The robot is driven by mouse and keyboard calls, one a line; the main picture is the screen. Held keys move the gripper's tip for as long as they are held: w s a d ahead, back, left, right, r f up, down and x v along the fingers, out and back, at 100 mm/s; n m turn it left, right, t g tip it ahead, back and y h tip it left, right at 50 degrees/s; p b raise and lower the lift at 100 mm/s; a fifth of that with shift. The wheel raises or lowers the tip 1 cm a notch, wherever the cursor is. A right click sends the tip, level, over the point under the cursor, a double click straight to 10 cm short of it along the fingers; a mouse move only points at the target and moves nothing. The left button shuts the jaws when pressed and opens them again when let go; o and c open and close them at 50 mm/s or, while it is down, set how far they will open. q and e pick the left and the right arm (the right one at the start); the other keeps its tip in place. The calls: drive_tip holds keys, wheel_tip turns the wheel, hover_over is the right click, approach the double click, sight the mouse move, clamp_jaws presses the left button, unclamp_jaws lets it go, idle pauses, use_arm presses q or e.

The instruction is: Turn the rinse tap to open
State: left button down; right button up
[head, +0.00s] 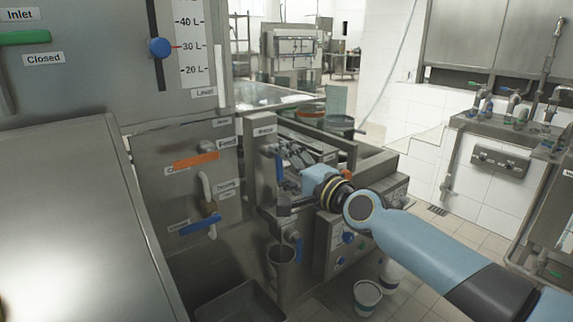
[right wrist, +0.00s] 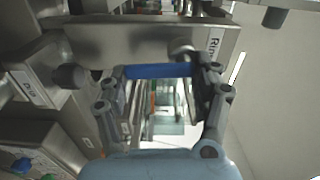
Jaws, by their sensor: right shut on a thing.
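The rinse tap's blue handle (head: 279,166) hangs upright on the steel front panel, just below a label reading Rinse. In the right wrist view the blue handle (right wrist: 158,71) spans between the two fingers, beside a partly visible label starting "Rin". My right gripper (head: 288,190) reaches in from the right and is shut on this handle. The fingertips are partly hidden in the head view. My left gripper is not in view.
A panel to the left has an orange handle (head: 196,160) and a lower blue handle (head: 201,225). A grey cup (head: 282,262) stands below the gripper. White buckets (head: 367,297) stand on the floor. A steel cabinet (head: 75,220) fills the left.

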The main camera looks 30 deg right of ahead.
drive_tip(key=shift+a+f+m, duration=0.1)
drive_tip(key=shift+m, duration=0.4)
drive_tip(key=o, duration=1.2)
